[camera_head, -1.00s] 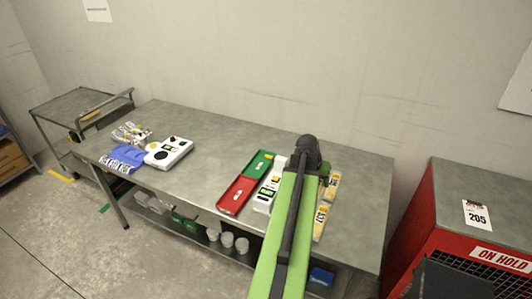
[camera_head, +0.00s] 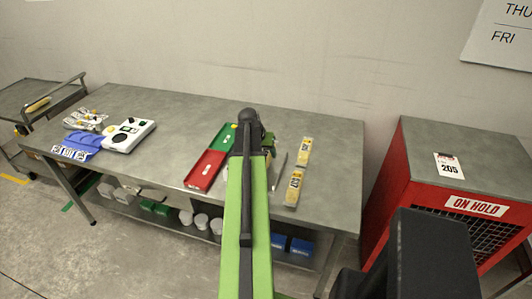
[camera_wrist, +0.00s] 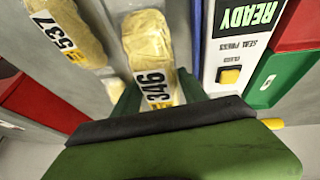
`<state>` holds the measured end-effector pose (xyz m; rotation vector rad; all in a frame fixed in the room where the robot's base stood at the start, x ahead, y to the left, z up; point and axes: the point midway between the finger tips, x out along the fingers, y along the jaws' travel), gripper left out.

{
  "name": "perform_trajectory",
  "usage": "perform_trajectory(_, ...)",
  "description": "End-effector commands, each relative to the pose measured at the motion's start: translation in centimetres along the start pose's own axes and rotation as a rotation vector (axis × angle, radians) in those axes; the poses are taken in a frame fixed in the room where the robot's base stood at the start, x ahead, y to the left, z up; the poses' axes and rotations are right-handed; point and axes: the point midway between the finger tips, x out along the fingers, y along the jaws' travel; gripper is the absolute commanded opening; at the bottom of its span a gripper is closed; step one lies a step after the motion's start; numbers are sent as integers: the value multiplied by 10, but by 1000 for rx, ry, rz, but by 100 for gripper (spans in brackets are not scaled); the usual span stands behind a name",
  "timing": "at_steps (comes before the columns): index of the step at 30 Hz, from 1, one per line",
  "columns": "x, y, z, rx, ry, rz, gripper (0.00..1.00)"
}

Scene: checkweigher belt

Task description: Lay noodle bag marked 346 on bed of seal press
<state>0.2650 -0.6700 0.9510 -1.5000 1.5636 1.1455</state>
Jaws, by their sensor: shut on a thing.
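The noodle bag marked 346 (camera_wrist: 148,50) is a clear, yellow-filled pouch with a white label in the wrist view. My gripper (camera_wrist: 157,92) has its green fingers on both sides of the bag's labelled end and is shut on it. Whether the bag is clear of the table, I cannot tell. The seal press (camera_wrist: 235,45) is right of the bag, with a green READY display and a yellow button. Its bed is not clearly seen.
Another bag, marked 537 (camera_wrist: 65,35), lies left of the held one. Two bags (camera_head: 304,151) (camera_head: 293,188) lie right of my arm. A red tray (camera_head: 206,170) and a green tray (camera_head: 223,138) lie left. A white device (camera_head: 127,134) and blue rack (camera_head: 78,146) stand farther left.

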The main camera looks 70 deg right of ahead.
Motion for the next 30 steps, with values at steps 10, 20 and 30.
perform_trajectory(10, 48, -7, 20, 1, 0, 1, 0)
perform_trajectory(20, 50, -7, 21, 1, -1, 1, 0)
perform_trajectory(30, 51, -6, 21, 2, -1, 2, 62)
